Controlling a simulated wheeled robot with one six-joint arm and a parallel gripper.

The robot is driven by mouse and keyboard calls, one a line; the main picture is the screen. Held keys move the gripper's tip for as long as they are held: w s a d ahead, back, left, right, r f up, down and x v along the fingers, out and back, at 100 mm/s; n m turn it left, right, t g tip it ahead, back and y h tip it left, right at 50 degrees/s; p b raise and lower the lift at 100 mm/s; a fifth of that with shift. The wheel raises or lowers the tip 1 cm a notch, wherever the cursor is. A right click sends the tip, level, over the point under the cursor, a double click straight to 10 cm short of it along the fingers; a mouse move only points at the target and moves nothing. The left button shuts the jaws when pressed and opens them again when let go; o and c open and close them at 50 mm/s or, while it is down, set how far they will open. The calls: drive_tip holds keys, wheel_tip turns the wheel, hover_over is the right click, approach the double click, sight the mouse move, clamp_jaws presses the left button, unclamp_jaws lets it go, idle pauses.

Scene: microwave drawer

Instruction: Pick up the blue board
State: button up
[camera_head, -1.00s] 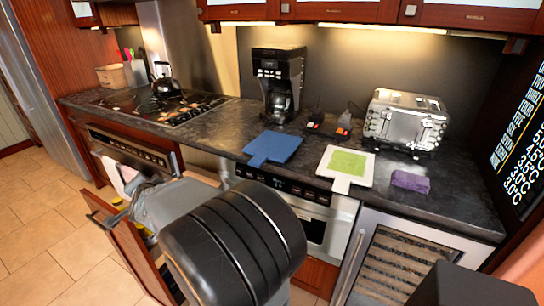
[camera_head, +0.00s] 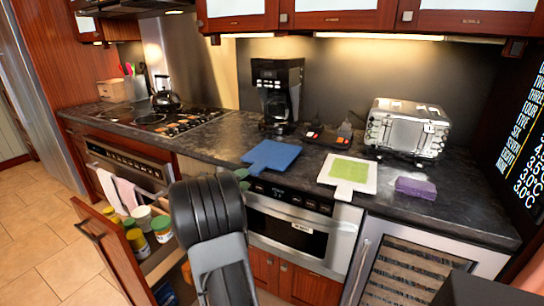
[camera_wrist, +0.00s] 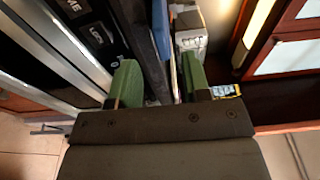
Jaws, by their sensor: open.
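The blue board (camera_head: 271,154) lies flat on the dark countertop in front of the coffee maker, its short handle toward the front edge. My gripper (camera_head: 242,179) is at the counter's front edge, close to that handle, mostly hidden behind my own arm. In the wrist view its two green fingers (camera_wrist: 159,78) stand apart with a gap between them. A thin blue strip of the board (camera_wrist: 161,28) shows beyond the gap, seen nearly edge-on. I cannot tell whether the handle is between the fingers.
A white board with a green top (camera_head: 347,172) and a purple sponge (camera_head: 416,187) lie to the right. A toaster (camera_head: 407,128) and coffee maker (camera_head: 277,92) stand behind. An open drawer (camera_head: 112,255) with several jars juts out at lower left.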

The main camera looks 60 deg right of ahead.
sight(255, 168)
drive_tip(key=shift+s+d+r, duration=0.1)
drive_tip(key=shift+s+d, duration=0.05)
drive_tip(key=shift+d, duration=1.65)
drive_tip(key=shift+s+d, duration=0.15)
drive_tip(key=shift+d, duration=1.65)
drive_tip(key=shift+r, duration=0.1)
clamp_jaws()
